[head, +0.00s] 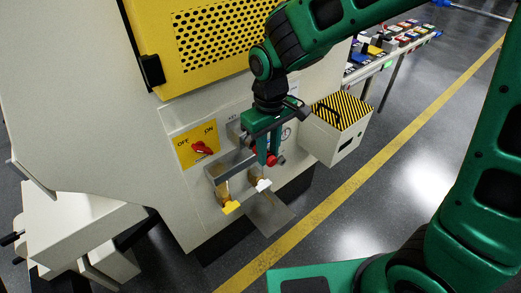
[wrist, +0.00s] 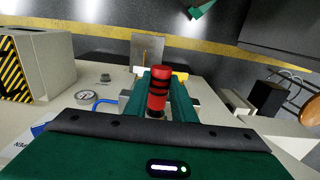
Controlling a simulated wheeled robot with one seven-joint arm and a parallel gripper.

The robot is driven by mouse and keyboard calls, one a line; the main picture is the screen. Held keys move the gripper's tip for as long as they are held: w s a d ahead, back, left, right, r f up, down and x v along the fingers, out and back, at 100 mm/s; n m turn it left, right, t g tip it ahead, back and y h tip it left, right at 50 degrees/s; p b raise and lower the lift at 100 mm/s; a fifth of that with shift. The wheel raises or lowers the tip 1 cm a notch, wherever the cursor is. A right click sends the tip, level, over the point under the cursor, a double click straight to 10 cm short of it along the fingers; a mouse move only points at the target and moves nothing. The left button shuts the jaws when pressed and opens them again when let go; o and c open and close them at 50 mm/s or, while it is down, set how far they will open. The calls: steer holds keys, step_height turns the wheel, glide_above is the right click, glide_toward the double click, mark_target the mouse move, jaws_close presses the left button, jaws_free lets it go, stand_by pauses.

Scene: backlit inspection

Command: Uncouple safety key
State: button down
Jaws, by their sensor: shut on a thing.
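Only small red parts of this key (head: 271,160) show beside the fingers in the head view. Its lower end is hidden, so I cannot tell whether it is still seated. A yellow-tagged item (head: 231,207) and a white-tagged item (head: 262,185) hang below the gripper. A red rotary switch (head: 202,148) sits on a yellow OFF/ON plate.
A grey box with a black-and-yellow striped lid (head: 341,112) stands close at the right. A round gauge (wrist: 86,97) and a blue hose (wrist: 105,101) lie near the gripper. A metal flap (head: 268,214) juts out below. Open floor lies to the right.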

steer(key=shift+s+d, duration=0.8)
steer(key=shift+s, duration=0.35)
stand_by(0.5)
